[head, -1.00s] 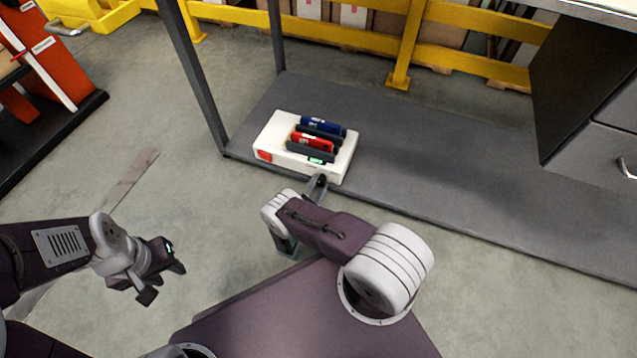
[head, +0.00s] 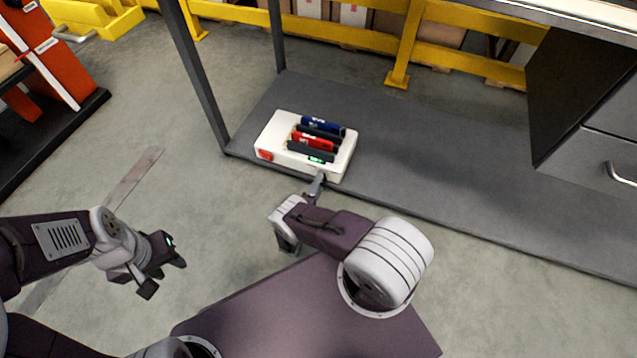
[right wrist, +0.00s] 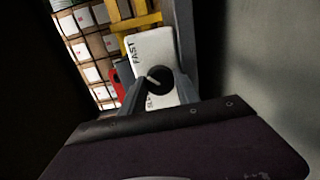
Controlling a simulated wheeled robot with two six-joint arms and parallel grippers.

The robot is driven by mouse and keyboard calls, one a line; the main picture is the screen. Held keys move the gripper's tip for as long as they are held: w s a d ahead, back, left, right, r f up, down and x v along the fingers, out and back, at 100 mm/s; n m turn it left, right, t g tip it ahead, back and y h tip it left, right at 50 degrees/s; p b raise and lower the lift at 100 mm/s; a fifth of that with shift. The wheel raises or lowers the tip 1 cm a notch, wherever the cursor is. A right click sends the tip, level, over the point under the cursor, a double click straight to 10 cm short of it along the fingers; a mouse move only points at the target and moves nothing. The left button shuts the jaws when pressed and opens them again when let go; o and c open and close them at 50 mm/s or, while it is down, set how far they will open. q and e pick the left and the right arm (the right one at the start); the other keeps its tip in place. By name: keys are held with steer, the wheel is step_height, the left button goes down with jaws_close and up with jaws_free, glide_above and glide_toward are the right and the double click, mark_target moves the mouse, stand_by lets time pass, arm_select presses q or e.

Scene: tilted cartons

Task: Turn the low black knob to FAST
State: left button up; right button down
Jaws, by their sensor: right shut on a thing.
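A white box (head: 341,170) lies on the low grey shelf; its front face carries the black knob (right wrist: 158,80), which shows in the right wrist view with a pale pointer line slanting to the upper left. The word FAST (right wrist: 133,51) is printed above and left of the knob. Another label below it is partly hidden by a finger. My right gripper (right wrist: 156,86) has its fingers on both sides of the knob and is shut on it. In the head view the right gripper (head: 317,184) meets the box front and hides the knob. My left gripper (head: 166,277) is open and empty above the floor.
Blue (head: 322,126) and red (head: 313,141) cells sit on the box, with a red button (head: 265,155) on its left front. A grey shelf post (head: 195,80) stands to the left. The grey shelf (head: 430,180) is bare to the right.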

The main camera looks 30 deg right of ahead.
stand_by(0.4)
steer(key=c, duration=0.9)
jaws_free()
